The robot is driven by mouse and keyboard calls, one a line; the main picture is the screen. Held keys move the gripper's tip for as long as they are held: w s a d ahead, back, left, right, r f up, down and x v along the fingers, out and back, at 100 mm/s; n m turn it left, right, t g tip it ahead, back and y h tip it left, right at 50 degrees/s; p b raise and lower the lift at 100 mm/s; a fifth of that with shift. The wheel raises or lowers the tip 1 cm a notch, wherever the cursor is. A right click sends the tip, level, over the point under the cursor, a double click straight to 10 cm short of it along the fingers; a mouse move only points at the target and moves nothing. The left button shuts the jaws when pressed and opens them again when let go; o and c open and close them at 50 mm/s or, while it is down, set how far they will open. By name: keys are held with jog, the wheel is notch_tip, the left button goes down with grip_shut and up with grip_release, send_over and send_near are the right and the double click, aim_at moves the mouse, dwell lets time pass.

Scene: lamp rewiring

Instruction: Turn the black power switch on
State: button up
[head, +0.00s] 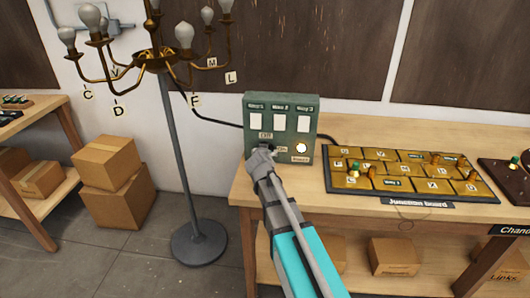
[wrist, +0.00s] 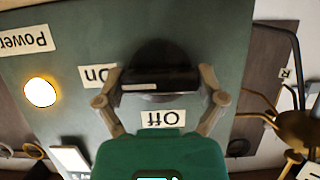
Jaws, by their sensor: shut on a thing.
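The green switch box (head: 309,108) stands on the workbench, with three white panels across its upper part. The black power switch (wrist: 157,62) is a round dark knob on its face; in the head view my gripper mostly hides it. My gripper (head: 262,153) is shut on the knob, with one finger on each side of it in the wrist view (wrist: 160,88). The "On" label (wrist: 97,75) and "Off" label (wrist: 162,118) appear upside down beside the knob. The power light (head: 301,148) glows pale yellow-white.
The junction board (head: 413,199) with gold plates lies right of the box on the workbench (head: 350,143). A brass chandelier (head: 158,60) with unlit bulbs hangs on a grey stand (head: 178,160) to the left. Cardboard boxes (head: 116,190) sit on the floor.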

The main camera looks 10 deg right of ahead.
jog(key=shift+a, duration=0.1)
jog(key=o, duration=0.8)
